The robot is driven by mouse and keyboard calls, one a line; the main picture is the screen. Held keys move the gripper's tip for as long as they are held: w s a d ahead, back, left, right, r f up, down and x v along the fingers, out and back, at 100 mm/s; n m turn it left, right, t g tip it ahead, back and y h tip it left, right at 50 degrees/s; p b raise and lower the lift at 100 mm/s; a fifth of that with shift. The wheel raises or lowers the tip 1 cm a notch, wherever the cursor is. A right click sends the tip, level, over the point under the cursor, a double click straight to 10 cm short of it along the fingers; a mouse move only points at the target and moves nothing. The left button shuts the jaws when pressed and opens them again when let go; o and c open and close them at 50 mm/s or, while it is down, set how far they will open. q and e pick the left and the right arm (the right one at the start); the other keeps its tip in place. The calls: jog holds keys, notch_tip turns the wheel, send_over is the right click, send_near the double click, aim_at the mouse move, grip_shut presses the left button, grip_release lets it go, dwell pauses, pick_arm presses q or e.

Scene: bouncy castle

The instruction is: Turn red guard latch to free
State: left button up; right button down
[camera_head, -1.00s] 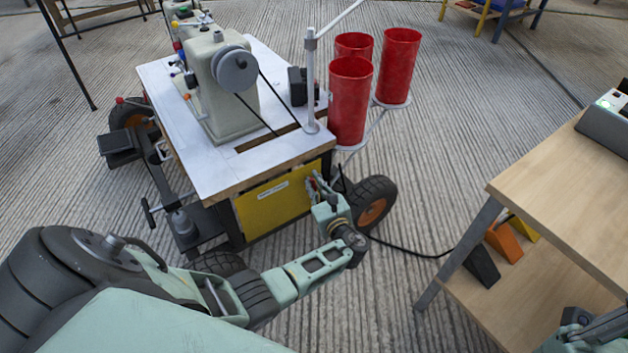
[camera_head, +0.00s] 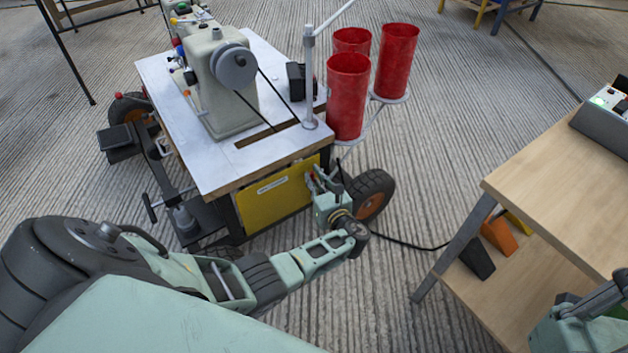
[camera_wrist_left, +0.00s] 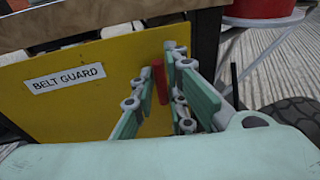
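The red guard latch (camera_wrist_left: 159,82) is a small upright bar on the right part of the yellow belt guard panel (camera_wrist_left: 75,100), in the left wrist view. The yellow panel (camera_head: 270,205) also shows in the head view, on the cart's front under the white top. My left gripper (camera_wrist_left: 162,75) is at the panel with one finger on each side of the latch. The fingers look apart; contact with the latch is not clear. In the head view the left gripper (camera_head: 318,182) reaches the panel's right end, and the latch is mostly hidden there.
The cart's white top (camera_head: 215,170) carries a grey machine (camera_head: 220,100). Red cylinders (camera_head: 347,100) stand at its right corner, above a black wheel (camera_head: 373,195). A wooden table (camera_head: 555,185) is at right. A cable crosses the floor between. Part of my right arm shows at lower right.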

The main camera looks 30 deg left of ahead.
pick_arm(q)
jog(key=o, duration=0.4)
jog(key=shift+c, duration=0.2)
jog(key=shift+d, duration=0.1)
jog(key=v, duration=1.2)
